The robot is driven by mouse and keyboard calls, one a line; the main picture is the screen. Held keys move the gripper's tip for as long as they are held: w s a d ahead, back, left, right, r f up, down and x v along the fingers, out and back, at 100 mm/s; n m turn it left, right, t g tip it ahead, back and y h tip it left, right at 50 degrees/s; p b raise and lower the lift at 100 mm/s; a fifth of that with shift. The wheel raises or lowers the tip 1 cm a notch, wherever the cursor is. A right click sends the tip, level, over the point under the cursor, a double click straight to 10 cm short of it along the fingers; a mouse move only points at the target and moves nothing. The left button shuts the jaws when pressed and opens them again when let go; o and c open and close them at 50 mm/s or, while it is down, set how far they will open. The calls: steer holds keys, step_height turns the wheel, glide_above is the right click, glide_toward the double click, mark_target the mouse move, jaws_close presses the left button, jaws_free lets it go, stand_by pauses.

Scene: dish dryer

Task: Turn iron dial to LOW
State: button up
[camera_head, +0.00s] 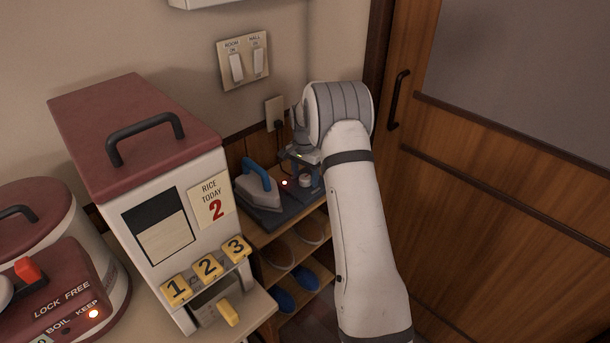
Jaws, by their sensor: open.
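The iron (258,190), grey with a blue handle, rests on a dark base (278,218) on top of a small wooden shelf. A small red light (285,183) glows on the base. A small light-coloured round dial (305,181) sits to the right of the light. My gripper (304,173) points down over the dial and is open, with its fingers close around or just above it; I cannot tell if they touch it. The dial's markings are too small to read, so its setting is unclear.
A rice dispenser (135,140) with a dark red lid and numbered yellow keys stands left of the iron. A plugged-in outlet (275,112) and switches (244,61) are on the wall behind. Slippers (290,288) lie on the lower shelves. A wooden door (500,190) is at right.

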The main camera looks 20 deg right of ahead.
mark_target(304, 177)
step_height(304, 177, up, 8)
steer(key=shift+w+f, duration=0.1)
steer(key=shift+f, duration=0.05)
stand_by(0.3)
steer(key=shift+a+r, duration=0.1)
steer(key=shift+r, duration=0.25)
steer(key=s+a+r+n+t+p, duration=0.1)
steer(key=s+a+r+n+p, duration=0.15)
steer(key=s+r, duration=0.65)
steer(key=s+a+r+n+t+p, duration=0.1)
steer(key=s+a+r+n, duration=0.2)
steer(key=s+r, duration=0.6)
steer(key=s+a+n+p, duration=0.2)
steer(key=s+n, duration=0.3)
steer(key=s, duration=1.6)
steer(key=shift+a+f+t+p, duration=0.2)
steer(key=shift+a+t+p, duration=0.2)
